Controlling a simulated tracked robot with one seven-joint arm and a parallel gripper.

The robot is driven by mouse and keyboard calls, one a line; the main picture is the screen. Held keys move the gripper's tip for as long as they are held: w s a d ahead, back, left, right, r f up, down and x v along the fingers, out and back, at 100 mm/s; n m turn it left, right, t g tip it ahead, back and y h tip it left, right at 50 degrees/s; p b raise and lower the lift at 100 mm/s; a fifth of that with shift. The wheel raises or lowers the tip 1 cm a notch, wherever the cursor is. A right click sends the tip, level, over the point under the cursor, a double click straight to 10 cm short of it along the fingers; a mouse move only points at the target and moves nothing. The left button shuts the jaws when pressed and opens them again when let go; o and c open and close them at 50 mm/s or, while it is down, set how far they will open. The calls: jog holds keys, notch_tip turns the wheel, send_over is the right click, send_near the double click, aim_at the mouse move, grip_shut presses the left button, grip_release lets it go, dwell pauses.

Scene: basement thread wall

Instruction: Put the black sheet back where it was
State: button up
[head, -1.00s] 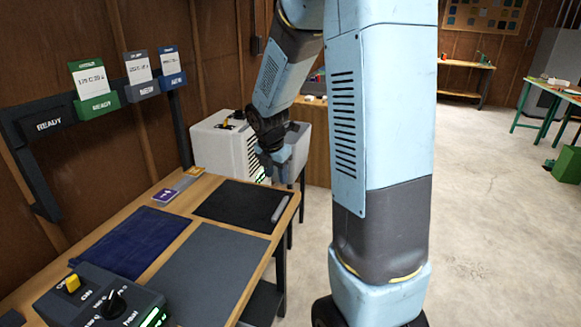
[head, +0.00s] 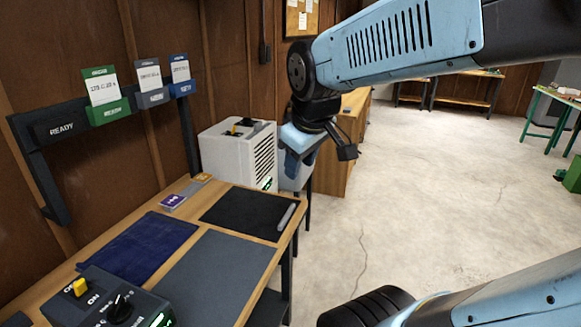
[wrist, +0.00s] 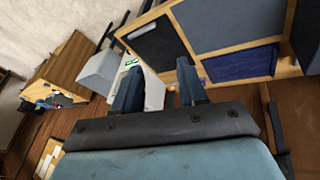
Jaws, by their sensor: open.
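The black sheet (head: 240,212) lies flat on the far end of the wooden bench, with a light grey bar (head: 287,216) along its right edge. The sheet also shows in the wrist view (wrist: 158,42), beyond my fingers. My gripper (head: 294,168) hangs in the air past the bench's far right corner, apart from the sheet. In the wrist view my gripper (wrist: 160,88) has its two fingers spread with nothing between them.
A grey sheet (head: 210,275) and a dark blue sheet (head: 140,248) lie on the bench. A control box (head: 105,300) stands at the near end. A white machine (head: 235,155) stands behind. Card holders (head: 108,110) hang on the wall rack.

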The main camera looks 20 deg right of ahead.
jog(key=s+a+r+m, duration=0.1)
jog(key=s+m, duration=0.3)
jog(key=s, duration=0.2)
jog(key=shift+r+m+t+y, duration=0.15)
jog(key=shift+m+t+y, duration=0.15)
jog(key=shift+m+y, duration=0.1)
dwell(0.7)
